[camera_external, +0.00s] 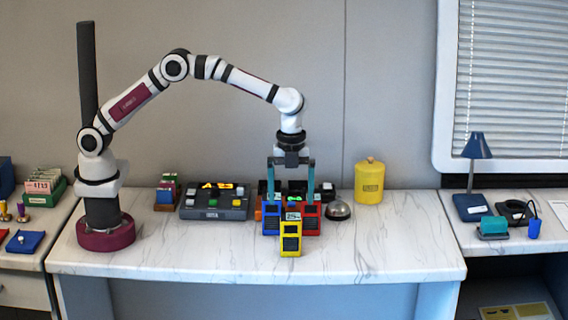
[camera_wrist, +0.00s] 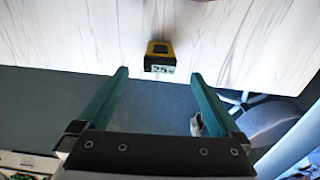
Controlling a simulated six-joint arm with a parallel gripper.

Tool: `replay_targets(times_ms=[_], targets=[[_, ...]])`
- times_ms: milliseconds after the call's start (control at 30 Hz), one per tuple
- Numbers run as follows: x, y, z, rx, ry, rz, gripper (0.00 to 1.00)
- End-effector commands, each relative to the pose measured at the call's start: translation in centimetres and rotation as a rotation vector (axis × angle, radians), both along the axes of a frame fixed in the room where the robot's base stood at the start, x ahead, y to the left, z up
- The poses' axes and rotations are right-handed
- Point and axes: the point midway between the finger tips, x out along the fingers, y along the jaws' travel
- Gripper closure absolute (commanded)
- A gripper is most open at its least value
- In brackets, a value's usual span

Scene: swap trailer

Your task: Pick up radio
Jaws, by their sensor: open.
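A yellow radio (camera_external: 290,238) with a dark front stands at the front of a cluster of radios on the counter. A blue radio (camera_external: 270,219) is behind it to the left and a red radio (camera_external: 311,219) behind it to the right. Darker units behind them are partly hidden. My gripper (camera_external: 290,197) points down over the cluster, its teal fingers spread and nothing between them. The wrist view shows one yellow radio (camera_wrist: 159,50) with a small label reading about "25", centred just beyond the open fingertips. The height gap between fingertips and radios is hard to tell.
A silver bell (camera_external: 338,210) and a yellow canister (camera_external: 369,182) stand right of the cluster. A grey button panel (camera_external: 213,202) and a small card holder (camera_external: 167,192) stand left. The marble counter (camera_external: 390,245) is clear at front right; its front edge is near the yellow radio.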

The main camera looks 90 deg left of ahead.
Motion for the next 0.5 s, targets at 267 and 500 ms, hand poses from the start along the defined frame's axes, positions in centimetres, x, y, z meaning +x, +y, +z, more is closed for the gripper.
replay_targets(times_ms=[267,500], targets=[[-0.1,0.0,-6.0,0.001,0.001,0.002,0.0],[-0.1,-0.2,-10.3,0.001,0.002,0.002,0.0]])
